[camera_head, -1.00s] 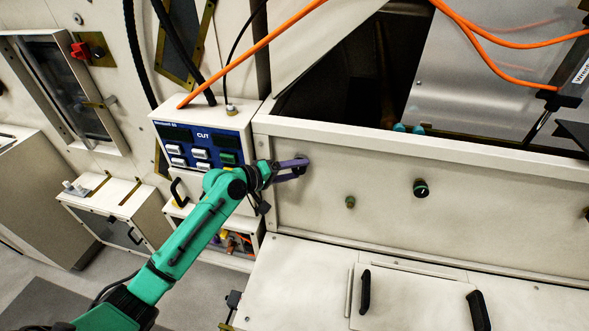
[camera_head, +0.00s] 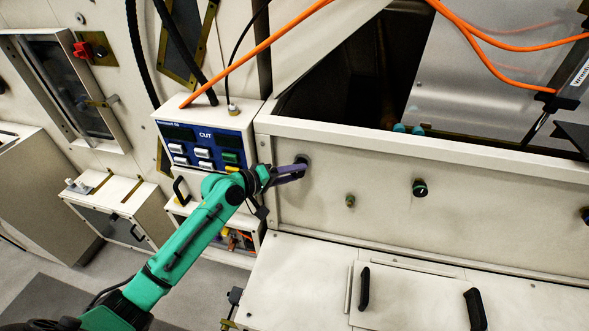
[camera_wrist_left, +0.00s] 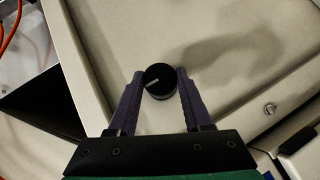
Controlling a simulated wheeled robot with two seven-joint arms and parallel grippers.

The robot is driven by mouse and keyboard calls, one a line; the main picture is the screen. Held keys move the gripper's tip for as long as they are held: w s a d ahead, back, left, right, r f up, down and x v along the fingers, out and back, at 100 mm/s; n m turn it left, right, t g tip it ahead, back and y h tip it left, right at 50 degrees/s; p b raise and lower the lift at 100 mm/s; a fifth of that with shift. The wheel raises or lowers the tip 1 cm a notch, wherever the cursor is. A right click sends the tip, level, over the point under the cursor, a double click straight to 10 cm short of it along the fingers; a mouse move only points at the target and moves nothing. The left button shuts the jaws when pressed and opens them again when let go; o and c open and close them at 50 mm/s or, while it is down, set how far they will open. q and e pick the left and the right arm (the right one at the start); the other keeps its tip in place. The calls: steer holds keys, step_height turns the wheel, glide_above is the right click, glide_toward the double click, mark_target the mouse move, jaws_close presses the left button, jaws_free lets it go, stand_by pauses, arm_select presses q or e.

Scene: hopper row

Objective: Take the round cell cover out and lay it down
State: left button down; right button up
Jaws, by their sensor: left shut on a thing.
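The round cell cover (camera_wrist_left: 159,79) is a black disc with a pale line across its face. In the wrist view it sits between the two purple fingers of my left gripper (camera_wrist_left: 160,93), which touch it on both sides. In the head view my left gripper (camera_head: 288,172) is at the left end of the long cream front panel, with the dark cover (camera_head: 303,160) at its tips. The fingers hide part of the cover there. I cannot tell whether it is seated in the panel or clear of it. My right gripper is not in view.
A black-and-green knob (camera_head: 420,188) and a small stud (camera_head: 350,201) sit on the panel to the right. The blue control box (camera_head: 205,140) is close on the left. Below is a cream ledge (camera_head: 290,285) with black handles (camera_head: 364,288). Orange cables (camera_head: 258,52) cross above.

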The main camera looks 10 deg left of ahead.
arm_select(q)
steer(key=shift+s+p, duration=0.45)
steer(key=shift+s, duration=0.15)
steer(key=shift+s, duration=0.1)
steer(key=shift+s+d+r+p, duration=0.1)
steer(key=shift+s+p, duration=0.2)
steer(key=shift+p, duration=0.1)
steer(key=shift+s, duration=0.25)
